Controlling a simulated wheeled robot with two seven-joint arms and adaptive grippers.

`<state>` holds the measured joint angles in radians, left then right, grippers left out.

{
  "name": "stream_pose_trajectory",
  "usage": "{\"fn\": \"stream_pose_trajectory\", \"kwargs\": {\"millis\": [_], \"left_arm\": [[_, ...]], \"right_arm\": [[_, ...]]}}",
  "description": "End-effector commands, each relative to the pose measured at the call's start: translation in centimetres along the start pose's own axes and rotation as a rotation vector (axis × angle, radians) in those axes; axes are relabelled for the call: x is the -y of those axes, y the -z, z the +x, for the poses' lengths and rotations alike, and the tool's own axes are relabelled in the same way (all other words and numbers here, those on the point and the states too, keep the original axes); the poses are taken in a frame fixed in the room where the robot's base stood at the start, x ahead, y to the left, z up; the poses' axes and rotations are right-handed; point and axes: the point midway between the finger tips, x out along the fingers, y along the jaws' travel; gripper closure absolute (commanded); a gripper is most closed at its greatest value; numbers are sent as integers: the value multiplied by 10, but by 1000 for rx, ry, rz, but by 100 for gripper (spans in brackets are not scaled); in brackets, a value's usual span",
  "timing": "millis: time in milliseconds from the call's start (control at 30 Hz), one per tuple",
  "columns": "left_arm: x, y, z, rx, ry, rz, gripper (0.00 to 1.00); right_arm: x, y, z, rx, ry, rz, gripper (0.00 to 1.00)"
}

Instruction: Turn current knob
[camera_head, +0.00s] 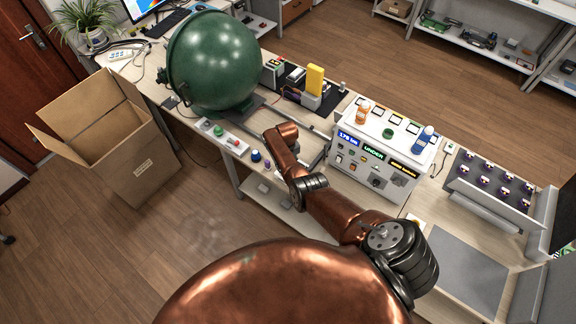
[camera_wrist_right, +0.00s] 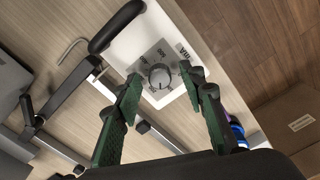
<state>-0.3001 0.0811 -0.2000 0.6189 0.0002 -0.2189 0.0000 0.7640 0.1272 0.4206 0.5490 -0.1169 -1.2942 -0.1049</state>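In the right wrist view, a round grey knob (camera_wrist_right: 160,76) sits on a white panel (camera_wrist_right: 150,40) with dark printed markings around it and an "mA" label beside it. My right gripper (camera_wrist_right: 161,80) has its two green-padded fingers apart, one on each side of the knob. I cannot tell whether either finger touches it. In the head view my copper right arm reaches across the bench, and its gripper and this knob are hidden there. My left gripper is in neither view.
A white instrument box (camera_head: 375,165) with lit displays stands right of my arm, bottles on top. A large green sphere (camera_head: 214,62) stands at the back left. A button strip (camera_head: 219,137) lies along the front edge. An open cardboard box (camera_head: 110,140) stands on the floor.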

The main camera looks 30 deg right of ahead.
Motion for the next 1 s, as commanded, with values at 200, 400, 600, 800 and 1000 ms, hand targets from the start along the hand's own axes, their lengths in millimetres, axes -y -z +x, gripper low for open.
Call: {"fn": "stream_pose_trajectory", "kwargs": {"millis": [200, 400, 600, 800, 1000], "left_arm": [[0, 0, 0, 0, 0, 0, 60], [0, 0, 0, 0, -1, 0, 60], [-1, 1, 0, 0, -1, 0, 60], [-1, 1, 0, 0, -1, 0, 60], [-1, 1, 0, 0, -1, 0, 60]], "right_arm": [[0, 1, -11, -3, 0, 0, 63], [0, 1, -43, -5, 0, 1, 63], [0, 1, -84, -4, 0, 0, 63], [0, 1, -111, -1, 0, 0, 63], [0, 1, -120, 0, 0, 0, 63]]}}
